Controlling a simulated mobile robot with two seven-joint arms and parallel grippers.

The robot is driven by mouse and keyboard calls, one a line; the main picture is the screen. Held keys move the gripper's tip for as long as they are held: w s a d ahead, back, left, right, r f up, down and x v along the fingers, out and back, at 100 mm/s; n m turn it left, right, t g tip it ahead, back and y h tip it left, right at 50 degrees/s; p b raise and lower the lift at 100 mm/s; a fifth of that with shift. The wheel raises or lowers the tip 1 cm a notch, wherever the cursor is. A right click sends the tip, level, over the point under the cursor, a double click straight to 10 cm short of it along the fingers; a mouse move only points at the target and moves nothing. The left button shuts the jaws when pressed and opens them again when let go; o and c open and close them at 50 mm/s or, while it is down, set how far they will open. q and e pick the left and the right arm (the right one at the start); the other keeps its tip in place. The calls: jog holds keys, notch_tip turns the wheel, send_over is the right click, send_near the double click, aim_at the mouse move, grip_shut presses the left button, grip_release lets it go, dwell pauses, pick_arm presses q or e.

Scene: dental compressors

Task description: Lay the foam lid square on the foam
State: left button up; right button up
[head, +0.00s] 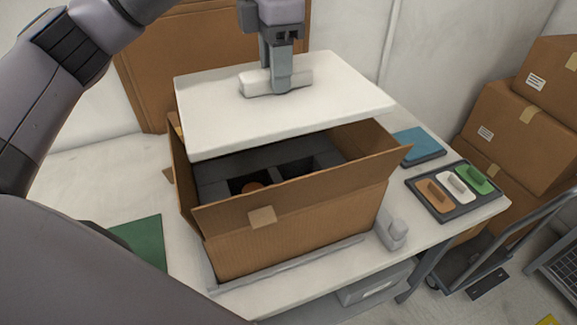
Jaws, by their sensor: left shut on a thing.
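The white foam lid (300,112) is a flat slab with a raised grip bar (257,82) on top. My left gripper (279,84) is shut on this bar and holds the lid above an open cardboard box (300,217). The lid looks slightly turned relative to the box and covers the back part of its opening from this view. Inside the box is dark grey foam (215,170) with square recesses, and something reddish-brown shows in one of them. The rear of the foam is hidden by the lid. My right gripper is not in view.
The box's front flap (320,175) stands angled outward. To the right on the white table are a blue pad (420,145) and a tray (448,212) with brown, white and green handled blocks. A small grey object (392,230) stands beside the box. A green mat (143,240) lies left.

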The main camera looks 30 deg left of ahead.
pick_arm(q)
notch_tip(320, 180, down, 15)
jog(key=shift+s+f+b, duration=0.1)
jog(key=shift+b, duration=1.15)
jog(key=shift+f, duration=2.3)
jog(key=shift+f, duration=0.15)
jog(key=o, duration=1.1)
jog(key=shift+r, duration=0.25)
notch_tip(320, 180, up, 12)
jog(key=shift+f, duration=0.1)
